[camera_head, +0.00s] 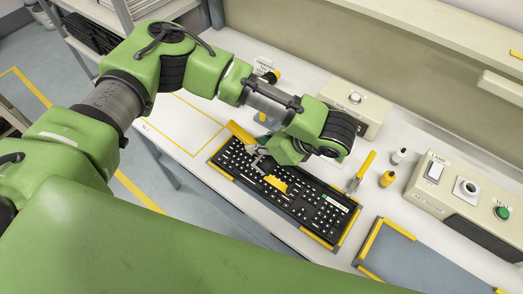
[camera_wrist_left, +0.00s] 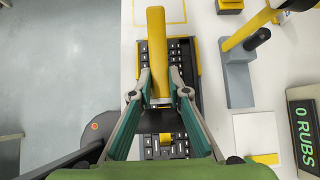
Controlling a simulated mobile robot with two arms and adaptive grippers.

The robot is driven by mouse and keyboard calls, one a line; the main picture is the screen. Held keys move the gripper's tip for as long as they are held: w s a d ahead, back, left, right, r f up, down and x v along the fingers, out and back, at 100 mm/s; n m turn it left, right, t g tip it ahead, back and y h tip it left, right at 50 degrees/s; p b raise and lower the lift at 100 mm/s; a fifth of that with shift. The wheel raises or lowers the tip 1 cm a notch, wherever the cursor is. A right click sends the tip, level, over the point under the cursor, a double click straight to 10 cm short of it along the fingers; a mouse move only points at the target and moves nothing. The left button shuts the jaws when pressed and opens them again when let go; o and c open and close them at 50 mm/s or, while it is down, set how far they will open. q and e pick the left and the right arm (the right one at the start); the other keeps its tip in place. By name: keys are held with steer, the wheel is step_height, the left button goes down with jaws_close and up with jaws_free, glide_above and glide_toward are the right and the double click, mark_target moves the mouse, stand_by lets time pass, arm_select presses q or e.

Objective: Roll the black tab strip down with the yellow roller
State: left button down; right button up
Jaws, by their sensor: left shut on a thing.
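My left gripper (camera_head: 262,158) is low over the black keyboard (camera_head: 318,210). In the left wrist view, my left gripper (camera_wrist_left: 160,92) is shut on the yellow roller (camera_wrist_left: 157,50), whose yellow handle points up the picture along the keyboard (camera_wrist_left: 182,58). The roller's working end is hidden between and below the fingers, so I cannot tell whether it touches the keys. The black tab strip does not stand out from the black keyboard. My right gripper is in neither view.
The keyboard lies in a tray with yellow corners (camera_head: 347,228). A grey pad (camera_head: 410,258) lies at right. A display (camera_wrist_left: 303,130) reads 0 RUBS.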

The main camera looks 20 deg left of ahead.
arm_select(q)
steer(key=shift+w+a+f, duration=0.1)
steer(key=shift+w+a, duration=0.05)
steer(key=shift+a, duration=0.35)
steer(key=shift+d+p, duration=0.1)
steer(key=shift+p, duration=0.3)
steer(key=shift+d, duration=0.1)
step_height(320, 180, down, 5)
steer(key=shift+f+b, duration=0.2)
steer(key=shift+b, duration=1)
steer(key=shift+f+b, duration=0.3)
steer(key=shift+f, duration=1.15)
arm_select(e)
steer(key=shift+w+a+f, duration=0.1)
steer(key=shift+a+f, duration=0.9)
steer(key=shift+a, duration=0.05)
arm_select(q)
steer(key=shift+f, duration=0.1)
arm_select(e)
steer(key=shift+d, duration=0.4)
